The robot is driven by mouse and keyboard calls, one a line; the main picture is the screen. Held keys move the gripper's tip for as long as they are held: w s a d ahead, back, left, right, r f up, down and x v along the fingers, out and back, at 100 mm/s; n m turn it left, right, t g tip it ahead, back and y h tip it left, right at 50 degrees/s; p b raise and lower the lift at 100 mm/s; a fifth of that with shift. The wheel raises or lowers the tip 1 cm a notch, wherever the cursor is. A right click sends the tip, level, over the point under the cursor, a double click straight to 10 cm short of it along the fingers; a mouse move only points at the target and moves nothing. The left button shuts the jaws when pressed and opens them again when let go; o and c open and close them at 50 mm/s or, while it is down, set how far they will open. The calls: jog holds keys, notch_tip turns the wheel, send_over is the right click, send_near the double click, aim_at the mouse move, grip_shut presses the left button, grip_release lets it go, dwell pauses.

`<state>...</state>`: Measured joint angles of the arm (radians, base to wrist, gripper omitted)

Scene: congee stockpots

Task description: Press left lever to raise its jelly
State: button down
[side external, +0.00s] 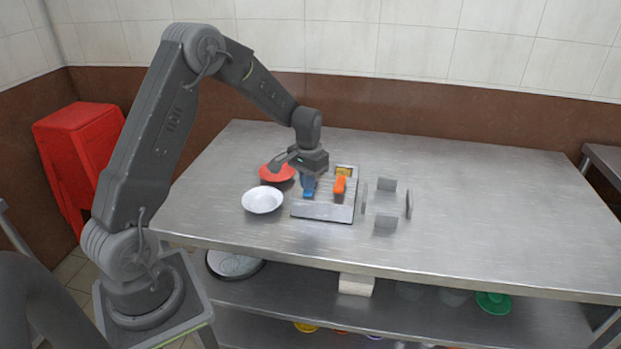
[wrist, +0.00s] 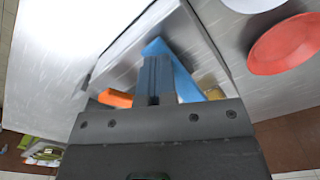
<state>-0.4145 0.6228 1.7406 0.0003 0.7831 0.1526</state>
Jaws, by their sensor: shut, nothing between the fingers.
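A metal box with two levers (side external: 322,211) sits on the table. Its left lever is blue (side external: 308,193) and its right lever is orange (side external: 340,186). My gripper (side external: 308,180) is shut and empty, pointing down over the blue lever. In the wrist view, the closed fingers (wrist: 157,75) overlap the blue lever (wrist: 183,78); I cannot tell whether they touch it. The orange lever (wrist: 115,98) shows left of the fingers there. A yellow block (side external: 344,171), probably jelly, shows at the box's back behind the orange lever. A yellow piece (wrist: 212,88) also shows beside the blue lever in the wrist view.
A white bowl (side external: 262,201) and a red dish (side external: 277,173) stand left of the box. Several upright grey plates (side external: 386,222) stand just right of it. The table's right side (side external: 500,210) is clear. A red stool (side external: 78,150) stands beyond the table at left.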

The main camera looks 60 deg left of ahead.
notch_tip(320, 180, up, 8)
dwell(0.9)
jog(key=shift+w, duration=0.1)
